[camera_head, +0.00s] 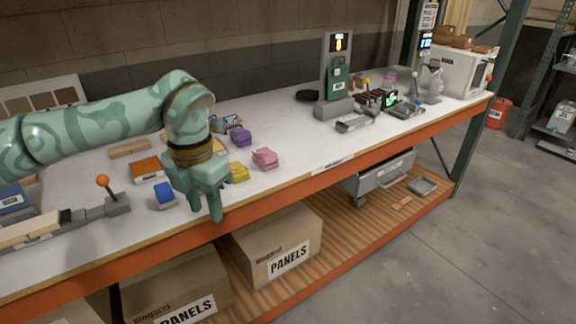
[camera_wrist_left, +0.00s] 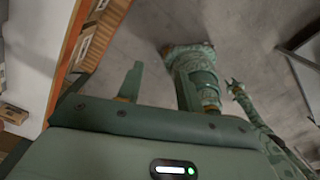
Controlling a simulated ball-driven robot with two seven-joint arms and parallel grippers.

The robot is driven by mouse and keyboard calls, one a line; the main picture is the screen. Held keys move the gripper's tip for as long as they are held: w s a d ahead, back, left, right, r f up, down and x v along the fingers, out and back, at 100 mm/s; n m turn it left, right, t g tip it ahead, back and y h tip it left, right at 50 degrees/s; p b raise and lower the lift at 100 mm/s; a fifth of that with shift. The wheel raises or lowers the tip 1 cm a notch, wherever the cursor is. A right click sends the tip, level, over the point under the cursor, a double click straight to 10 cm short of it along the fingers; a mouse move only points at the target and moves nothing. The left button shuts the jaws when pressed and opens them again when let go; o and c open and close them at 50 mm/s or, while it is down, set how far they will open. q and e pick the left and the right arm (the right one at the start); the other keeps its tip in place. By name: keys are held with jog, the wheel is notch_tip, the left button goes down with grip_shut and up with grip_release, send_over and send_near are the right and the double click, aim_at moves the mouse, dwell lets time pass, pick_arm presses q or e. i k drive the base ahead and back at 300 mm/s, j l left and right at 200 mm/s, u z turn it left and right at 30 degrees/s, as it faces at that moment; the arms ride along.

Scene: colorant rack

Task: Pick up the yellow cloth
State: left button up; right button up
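The yellow cloth (camera_head: 238,172) is a small folded piece on the white bench top, partly hidden behind my left gripper in the head view. My left gripper (camera_head: 207,213) points down near the bench's front edge, to the left of and nearer than the cloth. Its two fingers are apart with nothing between them. The wrist view also shows the left gripper's fingers (camera_wrist_left: 157,85) apart and empty, with no yellow cloth in sight. My right gripper is not in the head view; a patterned green limb in the wrist view is too unclear to tell its state.
A pink cloth (camera_head: 265,158) and a purple cloth (camera_head: 240,137) lie close to the yellow one. Bench space right of the pink cloth is clear.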

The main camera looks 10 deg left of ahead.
aim_at(239, 173)
jog(key=i+j+z, duration=0.3)
jog(key=j+z, duration=0.25)
jog(key=j, duration=0.2)
jog(key=i+j+z, duration=0.1)
jog(key=j+z, duration=0.2)
jog(key=j, duration=0.2)
jog(key=i+j, duration=0.1)
jog(key=j, duration=0.25)
jog(key=i+j, duration=0.1)
jog(key=j, duration=0.2)
